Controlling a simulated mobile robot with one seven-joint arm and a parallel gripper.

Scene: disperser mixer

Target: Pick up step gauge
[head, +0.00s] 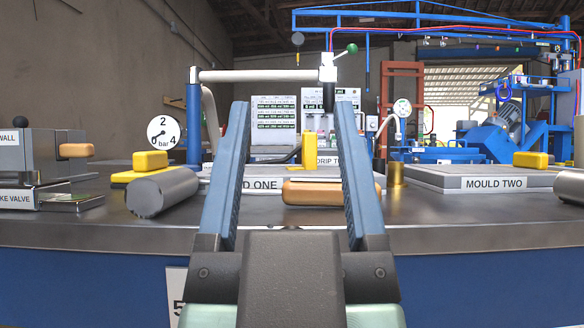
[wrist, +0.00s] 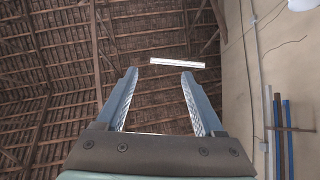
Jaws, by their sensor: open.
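My gripper (head: 294,100) is open and empty, its two blue fingers rising in front of the bench in the head view. In the wrist view my gripper (wrist: 158,74) points up at the roof, with nothing between its fingers. I cannot tell for sure which thing is the step gauge. Yellow stepped blocks stand on the bench: one at the left (head: 148,167), one upright behind my fingers (head: 309,150), and one on the right mould (head: 531,160). My fingers hide part of the bench middle.
On the dark bench (head: 450,228) lie a grey cylinder (head: 163,192), a wooden-looking roller (head: 318,192) and a brass cylinder (head: 395,172). A grey block with a tan knob (head: 52,153) stands left. The MOULD TWO plate (head: 480,181) is right. The front right bench top is clear.

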